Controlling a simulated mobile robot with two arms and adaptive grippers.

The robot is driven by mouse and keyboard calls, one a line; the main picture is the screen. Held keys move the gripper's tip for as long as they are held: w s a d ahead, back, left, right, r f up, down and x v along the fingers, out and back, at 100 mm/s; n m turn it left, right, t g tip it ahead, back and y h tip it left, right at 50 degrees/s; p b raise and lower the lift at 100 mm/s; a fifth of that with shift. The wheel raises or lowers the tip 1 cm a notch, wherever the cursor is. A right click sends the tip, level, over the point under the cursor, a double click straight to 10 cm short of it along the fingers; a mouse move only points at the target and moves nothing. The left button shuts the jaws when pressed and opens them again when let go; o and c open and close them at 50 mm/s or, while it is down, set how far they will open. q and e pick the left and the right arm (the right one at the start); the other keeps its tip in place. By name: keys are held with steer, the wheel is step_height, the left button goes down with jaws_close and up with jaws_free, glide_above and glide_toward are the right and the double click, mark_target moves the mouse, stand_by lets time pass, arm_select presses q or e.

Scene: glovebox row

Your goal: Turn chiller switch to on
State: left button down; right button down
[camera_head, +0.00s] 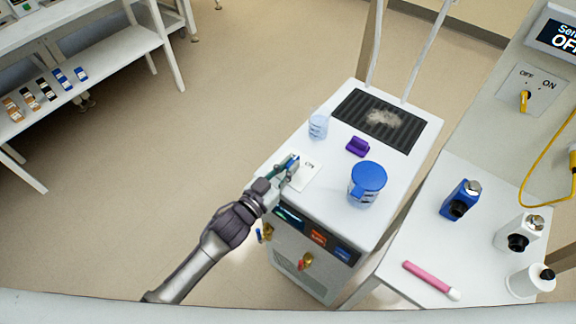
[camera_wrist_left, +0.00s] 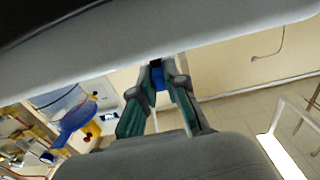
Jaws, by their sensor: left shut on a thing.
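The white chiller (camera_head: 334,217) stands in the middle of the head view, with small displays on its front. A white switch plate (camera_head: 309,181) lies on its top near the left front corner, with a label that seems to read ON. My left gripper (camera_head: 289,168) is over this plate, shut on a small blue piece, which seems to be the switch lever. The blue piece (camera_wrist_left: 158,76) shows between the fingertips in the left wrist view. The gripper hides most of the switch, so its position cannot be told. My right gripper is not in view.
On the chiller stand a blue-lidded jug (camera_head: 367,184), a purple block (camera_head: 358,146) and a clear cup (camera_head: 318,126), behind them a dark grille (camera_head: 350,107). Bottles (camera_head: 460,200) and a pink tube (camera_head: 430,280) occupy the right bench. A yellow OFF/ON wall switch (camera_head: 524,101) is far right.

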arm_select(q)
steer(key=shift+w+a+m+g+h, duration=0.1)
steer(key=shift+m+g+h, duration=0.5)
steer(key=shift+h, duration=0.1)
steer(key=shift+w+a+m+g+h, duration=0.1)
steer(key=shift+a+m+g+h, duration=0.05)
steer(key=shift+m+g+h, duration=0.55)
steer(key=shift+w+f+m+g+h, duration=0.1)
steer(key=shift+m+g+h, duration=0.5)
steer(key=shift+g+h, duration=0.15)
steer(key=shift+m+g+h+b, duration=0.85)
steer(key=shift+m+g, duration=0.25)
steer(key=shift+g, duration=0.45)
steer(key=c, duration=1.2)
jaws_free()
